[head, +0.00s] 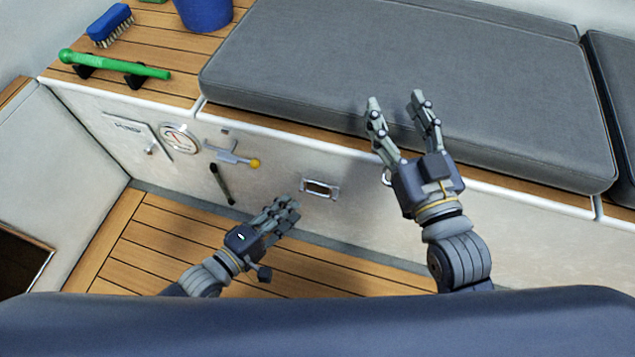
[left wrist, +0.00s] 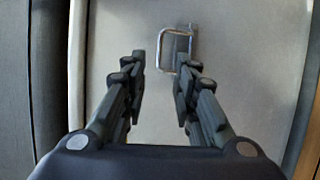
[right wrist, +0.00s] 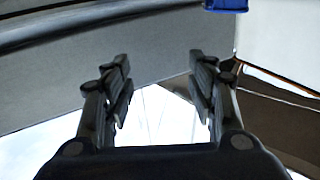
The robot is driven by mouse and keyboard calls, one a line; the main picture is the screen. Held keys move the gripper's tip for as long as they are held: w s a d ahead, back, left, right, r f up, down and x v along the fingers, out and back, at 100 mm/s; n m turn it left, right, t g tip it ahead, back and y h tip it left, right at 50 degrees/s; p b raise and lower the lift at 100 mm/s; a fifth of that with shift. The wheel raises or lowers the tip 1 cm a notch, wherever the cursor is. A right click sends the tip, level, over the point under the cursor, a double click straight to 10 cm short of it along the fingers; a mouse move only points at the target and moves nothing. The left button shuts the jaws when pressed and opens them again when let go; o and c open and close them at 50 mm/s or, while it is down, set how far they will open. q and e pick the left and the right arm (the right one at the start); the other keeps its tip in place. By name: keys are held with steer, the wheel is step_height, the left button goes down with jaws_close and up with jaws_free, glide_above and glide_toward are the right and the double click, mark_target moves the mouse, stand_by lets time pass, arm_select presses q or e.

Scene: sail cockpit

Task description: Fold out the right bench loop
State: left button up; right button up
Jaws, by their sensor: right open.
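A metal loop (head: 320,188) with a rectangular mounting plate sits on the pale bench front. It also shows in the left wrist view (left wrist: 162,50), ahead of the fingertips; how far it stands out is hard to tell. My left gripper (head: 287,205) is just left of it in the head view, fingers apart and empty, without visible contact. My right gripper (head: 396,101) is open and empty, in front of the grey cushion (head: 480,75). A small pale ring (head: 386,177) shows beside the right gripper's palm, partly hidden; I cannot tell whether it is another loop.
A brush (head: 110,25), a green bar (head: 115,66) and a blue bucket (head: 204,12) are on the wooden bench top. The slatted floor (head: 150,240) is clear.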

arm_select(q)
steer(key=b+x, duration=0.3)
steer(key=x, duration=0.6)
steer(key=shift+w+d, duration=0.2)
steer(key=shift+w, duration=0.05)
arm_select(e)
steer(key=s+r+t+y, duration=0.3)
steer(key=s+r+t, duration=0.3)
steer(key=r, duration=0.6)
steer(key=shift+s+t, duration=0.2)
steer(key=shift+t, duration=0.8)
arm_select(q)
steer(key=shift+f, duration=0.1)
steer(key=shift+c, duration=0.2)
jaws_close()
